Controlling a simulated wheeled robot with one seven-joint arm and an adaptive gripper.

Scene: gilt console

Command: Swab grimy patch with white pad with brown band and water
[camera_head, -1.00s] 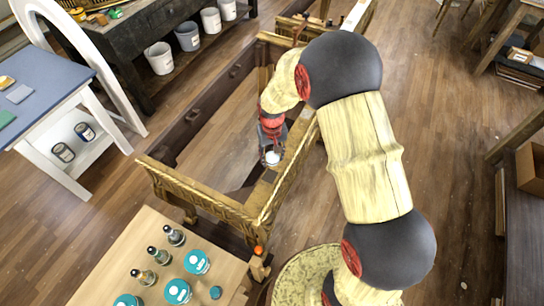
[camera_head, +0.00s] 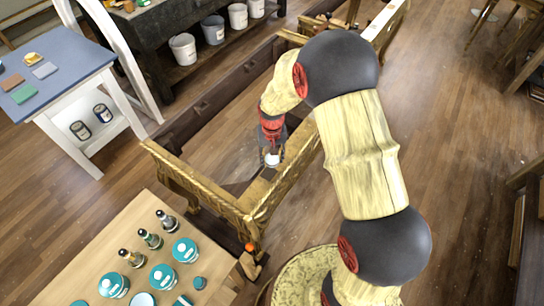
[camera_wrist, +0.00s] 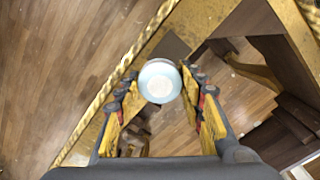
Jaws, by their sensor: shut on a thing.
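My gripper (camera_head: 272,150) is shut on a white round piece (camera_head: 272,160), held above the near end of the gilt console frame (camera_head: 212,198). In the wrist view, the piece (camera_wrist: 160,81) is a pale disc with a bluish-grey rim between the fingertips (camera_wrist: 160,90). No brown band shows on it, and I cannot tell whether it is the pad. A dark grey-brown patch (camera_wrist: 171,46) lies on the frame just beyond it. I cannot tell whether this is the grime, or whether the piece touches anything. No water is clearly identifiable.
A wooden table (camera_head: 85,255) at the lower left holds teal-labelled jars (camera_head: 185,250) and dropper bottles (camera_head: 150,238). A blue-topped table (camera_head: 70,65) holds coloured pads. Buckets (camera_head: 183,49) stand under a dark bench. The frame's middle is open to the floor.

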